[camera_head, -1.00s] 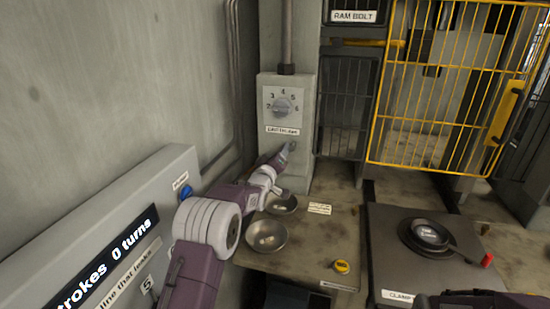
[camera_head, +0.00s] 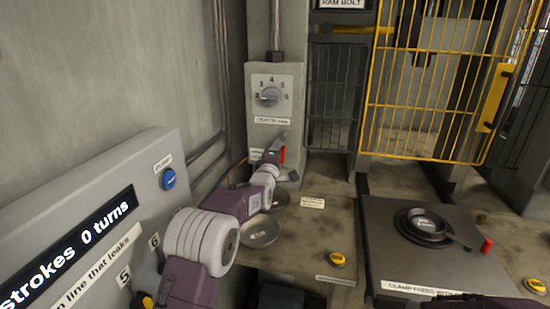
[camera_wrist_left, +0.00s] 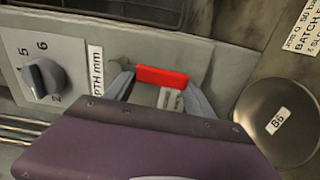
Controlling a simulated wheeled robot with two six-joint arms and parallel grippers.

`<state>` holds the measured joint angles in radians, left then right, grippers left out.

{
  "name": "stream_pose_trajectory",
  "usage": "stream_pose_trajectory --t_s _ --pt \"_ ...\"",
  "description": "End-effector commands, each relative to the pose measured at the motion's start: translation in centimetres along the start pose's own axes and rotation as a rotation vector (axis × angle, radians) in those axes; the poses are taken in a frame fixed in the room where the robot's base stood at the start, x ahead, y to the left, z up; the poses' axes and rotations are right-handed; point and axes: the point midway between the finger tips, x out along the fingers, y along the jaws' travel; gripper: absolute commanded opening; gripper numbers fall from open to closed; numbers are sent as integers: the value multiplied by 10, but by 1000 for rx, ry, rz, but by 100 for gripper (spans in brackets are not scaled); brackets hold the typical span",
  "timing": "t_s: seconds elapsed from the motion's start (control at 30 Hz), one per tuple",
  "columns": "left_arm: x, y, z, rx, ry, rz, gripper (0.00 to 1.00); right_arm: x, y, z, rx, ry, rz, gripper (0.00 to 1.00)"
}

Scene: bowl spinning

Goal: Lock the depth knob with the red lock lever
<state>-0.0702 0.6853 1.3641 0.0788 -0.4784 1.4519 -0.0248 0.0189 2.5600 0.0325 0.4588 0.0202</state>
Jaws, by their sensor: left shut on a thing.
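The depth knob (camera_head: 269,97) is a grey dial on the grey box, with numbers around it; it also shows in the left wrist view (camera_wrist_left: 44,78). The red lock lever (camera_head: 283,155) is below the knob's label. In the left wrist view the red lever (camera_wrist_left: 162,77) lies between the two fingers of my left gripper (camera_wrist_left: 160,88), which is shut on it. In the head view my left gripper (camera_head: 278,152) is small and partly hides the lever's mount. My right gripper cannot be made out.
A yellow cage door (camera_head: 430,85) stands at the right. A grey panel (camera_head: 90,220) with a blue button (camera_head: 168,179) stands at the left. A clamp plate (camera_head: 385,215) is at the right front.

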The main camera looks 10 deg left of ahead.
Motion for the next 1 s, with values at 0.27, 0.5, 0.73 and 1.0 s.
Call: stream_pose_trajectory --t_s 0.27,0.5,0.73,1.0 --pt "0 1 5 -57 -3 4 0 6 0 1 0 0 0 74" --pt "0 2 5 -68 -2 4 0 6 0 1 0 0 0 74" --pt "0 3 5 -69 -2 6 68 6 0 1 0 0 0 74" --pt "0 1 4 -66 -1 3 85 6 0 1 0 0 0 74"
